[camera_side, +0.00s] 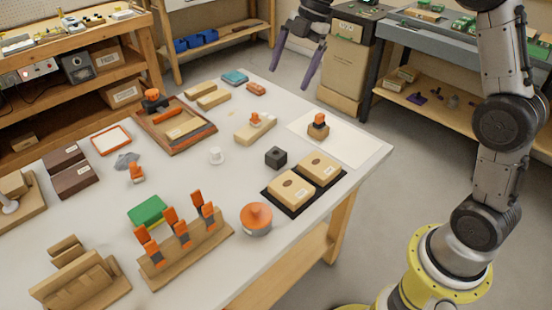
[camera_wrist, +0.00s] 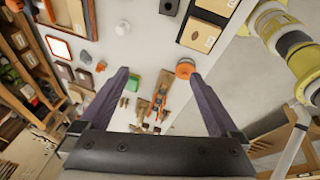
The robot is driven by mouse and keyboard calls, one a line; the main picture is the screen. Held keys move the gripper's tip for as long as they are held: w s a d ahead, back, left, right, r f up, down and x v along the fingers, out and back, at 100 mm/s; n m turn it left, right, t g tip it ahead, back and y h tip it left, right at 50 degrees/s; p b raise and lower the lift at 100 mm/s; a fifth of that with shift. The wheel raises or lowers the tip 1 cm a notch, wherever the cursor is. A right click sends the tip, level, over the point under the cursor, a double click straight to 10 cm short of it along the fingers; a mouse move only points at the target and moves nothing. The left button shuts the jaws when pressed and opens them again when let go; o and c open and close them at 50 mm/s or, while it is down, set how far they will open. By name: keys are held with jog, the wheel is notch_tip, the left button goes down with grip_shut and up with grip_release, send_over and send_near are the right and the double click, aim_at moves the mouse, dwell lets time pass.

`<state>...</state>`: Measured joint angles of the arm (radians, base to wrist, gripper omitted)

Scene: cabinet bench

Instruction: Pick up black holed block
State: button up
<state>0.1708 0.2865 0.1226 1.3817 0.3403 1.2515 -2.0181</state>
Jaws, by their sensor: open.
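The black holed block (camera_side: 276,157) is a small dark cube with a hole in its top. It stands on the white table (camera_side: 330,195), left of two tan boxes, in the side view. In the wrist view the black block (camera_wrist: 168,6) shows at the top edge, partly cut off. My gripper (camera_side: 291,75) is open and empty, high above the table's far right edge and well away from the block. In the wrist view its purple fingers (camera_wrist: 158,74) are spread wide with nothing between them.
Two tan boxes on a black tray (camera_side: 290,197) sit beside the block. A round pot with an orange lid (camera_side: 256,219) is in front, a white cup (camera_side: 216,156) to the left. A wooden block with an orange knob (camera_side: 318,126) is behind. Air above is clear.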

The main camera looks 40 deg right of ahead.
jog(key=w+d+f+g, duration=0.1)
jog(key=w+d+f, duration=0.1)
jog(key=w+f, duration=0.4)
jog(key=m+g+y, duration=0.1)
send_near(276, 156)
jog(key=x, duration=0.3)
jog(key=shift+w+a+f, duration=0.1)
jog(key=shift+a+f, duration=0.05)
jog(key=shift+x, duration=3.05)
jog(key=c, duration=1.4)
jog(key=shift+c, duration=0.2)
